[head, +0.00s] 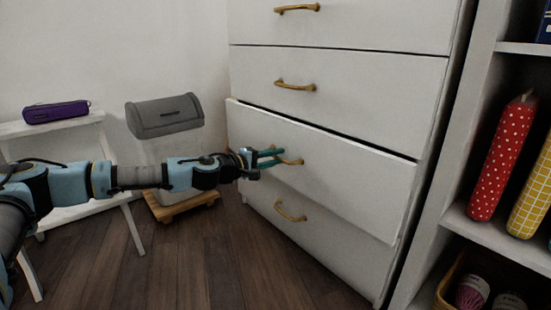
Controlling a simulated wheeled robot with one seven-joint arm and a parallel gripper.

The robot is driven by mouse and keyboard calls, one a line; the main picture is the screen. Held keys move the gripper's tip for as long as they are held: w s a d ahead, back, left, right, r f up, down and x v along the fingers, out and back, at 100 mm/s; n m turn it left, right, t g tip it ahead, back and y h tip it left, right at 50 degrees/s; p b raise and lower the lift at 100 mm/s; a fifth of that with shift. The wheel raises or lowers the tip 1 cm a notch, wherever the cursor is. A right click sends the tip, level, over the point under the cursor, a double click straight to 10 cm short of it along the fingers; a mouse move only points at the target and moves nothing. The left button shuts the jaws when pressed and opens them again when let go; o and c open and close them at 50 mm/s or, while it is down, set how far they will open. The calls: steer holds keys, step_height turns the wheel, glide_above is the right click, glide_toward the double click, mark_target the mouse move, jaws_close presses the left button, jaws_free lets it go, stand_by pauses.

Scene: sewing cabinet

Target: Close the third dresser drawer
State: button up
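The white dresser stands at the centre right of the head view. Its third drawer (350,181) from the top of those in view juts out, with a dark gap along its upper edge. The drawer has a gold handle (293,162). My gripper (276,158) is at the left end of this handle, its two teal fingers spread slightly apart. I cannot tell whether the fingers touch the handle or the drawer front. The gripper and the handle overlap in the picture, and nothing shows held between the fingers.
The drawers above, with a gold handle (296,85), and below (290,211) look shut. A grey-lidded bin (165,115) and a white stool (90,119) with a purple case (56,112) stand left. A shelf (489,229) with fabric rolls is right. Wood floor (240,270) is clear in front.

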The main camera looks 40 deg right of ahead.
jaws_close()
stand_by(1.1)
